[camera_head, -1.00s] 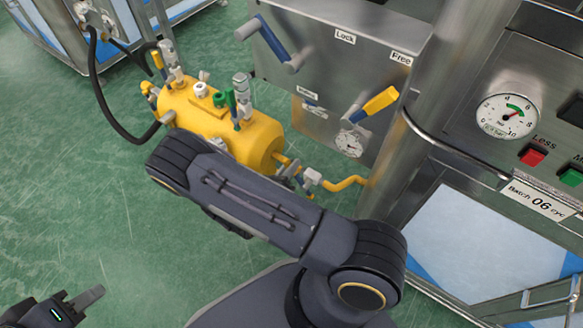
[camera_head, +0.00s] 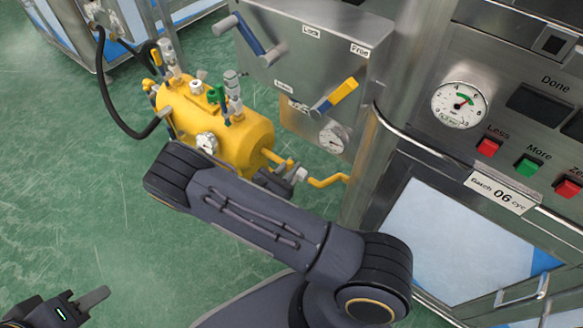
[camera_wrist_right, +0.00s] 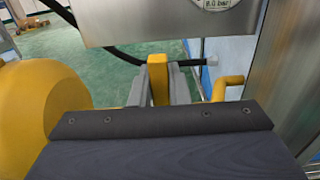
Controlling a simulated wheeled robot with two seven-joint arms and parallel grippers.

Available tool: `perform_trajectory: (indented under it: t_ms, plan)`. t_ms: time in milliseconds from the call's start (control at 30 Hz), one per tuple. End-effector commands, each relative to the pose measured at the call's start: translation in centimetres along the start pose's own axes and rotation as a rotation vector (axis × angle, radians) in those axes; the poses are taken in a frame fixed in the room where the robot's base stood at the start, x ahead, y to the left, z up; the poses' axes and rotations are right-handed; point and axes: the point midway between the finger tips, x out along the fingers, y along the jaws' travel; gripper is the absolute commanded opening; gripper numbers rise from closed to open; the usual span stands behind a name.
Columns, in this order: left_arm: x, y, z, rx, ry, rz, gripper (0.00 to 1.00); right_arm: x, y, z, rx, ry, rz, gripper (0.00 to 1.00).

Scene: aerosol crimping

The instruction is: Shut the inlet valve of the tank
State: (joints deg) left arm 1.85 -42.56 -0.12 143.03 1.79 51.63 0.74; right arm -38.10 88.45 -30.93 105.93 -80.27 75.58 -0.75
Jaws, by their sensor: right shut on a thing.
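The yellow tank (camera_head: 247,140) lies at the left of the steel cabinet, with several fittings on top and a small gauge on its side. A yellow pipe (camera_head: 328,182) runs from its right end toward the cabinet. In the right wrist view the tank (camera_wrist_right: 25,100) is at the left and the pipe (camera_wrist_right: 230,88) at the right. Between them my right gripper (camera_wrist_right: 158,85) is shut on a yellow handle (camera_wrist_right: 158,72). In the head view my right arm partly hides this spot. My left gripper (camera_head: 88,304) is at the lower left, away from everything, with only one finger clear.
The cabinet at the right has a pressure gauge (camera_head: 459,104) and buttons. A black hose (camera_head: 108,100) hangs left of the tank. Green floor is free at the left.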

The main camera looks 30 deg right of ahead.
Motion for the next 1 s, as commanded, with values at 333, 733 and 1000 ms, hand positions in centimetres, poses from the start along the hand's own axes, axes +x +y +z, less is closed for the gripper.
perform_trajectory:
  t_ms: [333, 733, 1000]
  plan:
    - [0.03, -0.01, 0.01, 0.000, 0.000, 0.000, 0.36, -0.11, 0.02, -0.12, 0.019, 0.003, -0.001, 0.00]
    - [0.02, -0.01, 0.01, 0.000, 0.000, 0.000, 0.36, -0.06, 0.02, -0.09, 0.017, 0.002, -0.001, 0.37]
    - [-0.11, 0.05, -0.06, 0.000, 0.000, 0.000, 0.36, -0.39, 0.10, 0.02, 0.016, 0.001, 0.001, 0.37]
